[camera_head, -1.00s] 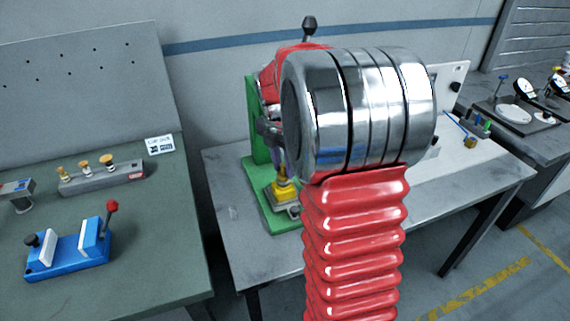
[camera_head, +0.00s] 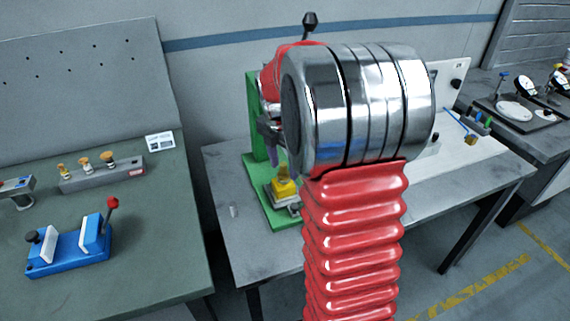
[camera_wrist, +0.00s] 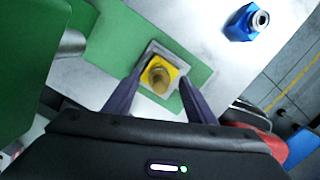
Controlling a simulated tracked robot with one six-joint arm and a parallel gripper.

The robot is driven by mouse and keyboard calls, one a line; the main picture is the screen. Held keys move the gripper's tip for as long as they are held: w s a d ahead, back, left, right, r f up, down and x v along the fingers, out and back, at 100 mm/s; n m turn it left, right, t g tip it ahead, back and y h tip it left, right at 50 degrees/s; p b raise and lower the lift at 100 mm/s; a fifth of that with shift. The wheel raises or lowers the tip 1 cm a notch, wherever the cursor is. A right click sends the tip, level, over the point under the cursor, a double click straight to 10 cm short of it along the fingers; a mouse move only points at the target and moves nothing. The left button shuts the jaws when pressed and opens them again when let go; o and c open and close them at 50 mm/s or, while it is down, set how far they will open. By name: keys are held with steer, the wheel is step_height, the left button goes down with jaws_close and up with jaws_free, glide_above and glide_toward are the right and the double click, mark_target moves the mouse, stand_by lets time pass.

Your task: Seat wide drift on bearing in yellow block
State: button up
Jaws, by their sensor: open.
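The yellow block (camera_head: 284,189) sits on the green press base (camera_head: 258,203), on a grey plate. In the wrist view the yellow block (camera_wrist: 172,69) holds a round, brass-coloured piece (camera_wrist: 159,83), seen from above. It looks like a drift, but the bearing is not visible and I cannot tell how it is seated. My gripper (camera_wrist: 160,82) is open, with its dark purple fingers apart on either side of the block in this view. In the head view one finger of my gripper (camera_head: 272,157) shows just above the block; the rest is hidden behind my arm.
The green press column (camera_head: 255,95) stands close behind my gripper. On the left bench are a rack (camera_head: 100,178) with several brass-topped pieces and a blue vise (camera_head: 70,257). A blue part (camera_wrist: 241,24) lies on the table in the wrist view.

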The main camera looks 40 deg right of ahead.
mark_target(282, 164)
steer(key=shift+a+r, duration=0.25)
steer(key=shift+r, duration=1.6)
steer(key=shift+a+r, duration=0.2)
steer(key=shift+r, duration=1.65)
steer(key=shift+m, duration=0.3)
steer(key=shift+w+f+m, duration=0.1)
steer(key=shift+f+m, duration=0.05)
steer(key=shift+m, duration=1.05)
steer(key=shift+s+a+f+m, duration=0.1)
steer(key=shift+f+m, duration=0.25)
steer(key=shift+m, duration=0.25)
steer(key=shift+s+a+f+m, duration=0.1)
steer(key=shift+f+m, duration=0.2)
steer(key=shift+m, duration=0.3)
steer(key=s+a+r+m+t, duration=0.1)
steer(key=s+a+m+t, duration=0.1)
steer(key=s+a+m, duration=0.5)
steer(key=s+a+r+m+t+y, duration=0.1)
steer(key=s+a+r+m+t, duration=0.1)
steer(key=s+a+m, duration=0.6)
steer(key=shift+s+a+t, duration=0.7)
steer(key=shift+s+a, duration=1.55)
steer(key=shift+a, duration=1.4)
